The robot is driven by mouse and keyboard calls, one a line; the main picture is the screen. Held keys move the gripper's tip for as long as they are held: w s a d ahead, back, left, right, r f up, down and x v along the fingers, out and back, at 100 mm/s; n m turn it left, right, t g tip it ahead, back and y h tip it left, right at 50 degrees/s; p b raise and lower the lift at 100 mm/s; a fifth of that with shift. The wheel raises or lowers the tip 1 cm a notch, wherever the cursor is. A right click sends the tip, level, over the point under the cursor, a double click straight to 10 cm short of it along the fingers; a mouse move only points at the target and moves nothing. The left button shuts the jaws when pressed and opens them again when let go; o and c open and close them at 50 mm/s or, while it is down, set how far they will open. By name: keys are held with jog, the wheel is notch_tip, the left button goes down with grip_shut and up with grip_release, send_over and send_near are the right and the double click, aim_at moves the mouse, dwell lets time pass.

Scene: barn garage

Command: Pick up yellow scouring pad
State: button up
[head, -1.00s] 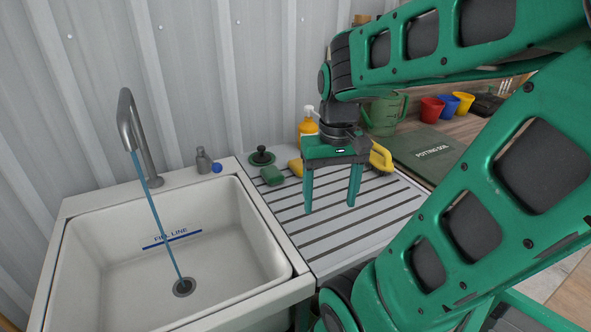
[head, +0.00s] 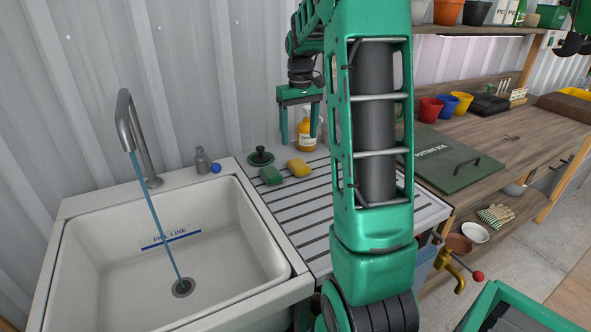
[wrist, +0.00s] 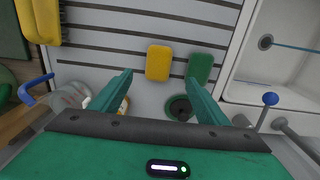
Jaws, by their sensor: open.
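The yellow scouring pad (head: 299,167) lies on the ribbed draining board, just right of a green scouring pad (head: 271,175). In the wrist view the yellow pad (wrist: 159,62) lies flat, between and beyond my two fingertips, with the green pad (wrist: 200,67) to its right. My gripper (head: 299,146) is open and empty. It hangs fingers down above the back of the draining board, apart from the pads. No part of the yellow pad is hidden in either view.
A sink (head: 95,245) with running water is at the left. A yellow object (wrist: 40,20) shows at the wrist view's upper left. The front slats are partly clear.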

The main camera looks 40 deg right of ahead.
aim_at(298, 163)
jog(key=f, duration=1)
jog(key=shift+w+d+f, duration=0.2)
jog(key=shift+w+f, duration=0.05)
jog(key=shift+f, duration=0.15)
jog(key=shift+c, duration=0.6)
jog(key=c, duration=1)
